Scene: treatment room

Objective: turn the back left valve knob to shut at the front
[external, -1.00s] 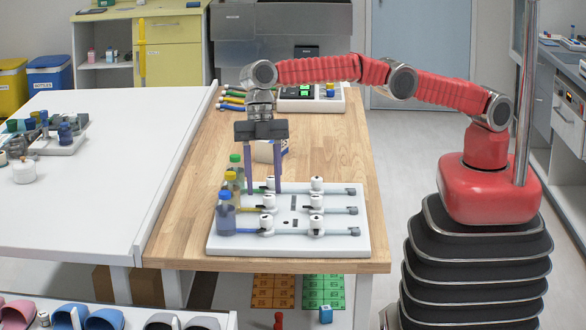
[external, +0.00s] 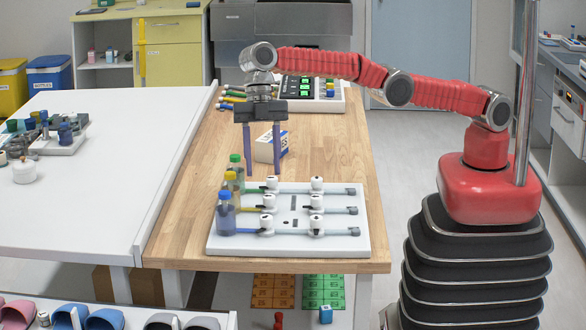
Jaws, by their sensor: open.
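The white valve board (external: 345,243) lies near the front end of the wooden table. It has three rows, each with a tube and two white knobs. The back left valve knob (external: 271,183) is upright in the back row, beside the green-capped bottle (external: 235,166). Its dark pointer is too small to read clearly. My gripper (external: 262,174) points straight down with its two purple fingers apart and nothing between them.
The back right knob (external: 317,184) stands to the right in the same row. Yellow-capped (external: 230,185) and blue-capped (external: 225,214) bottles stand at the board's left edge. A small white box (external: 266,148) is behind the board. The wooden table's right side is clear.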

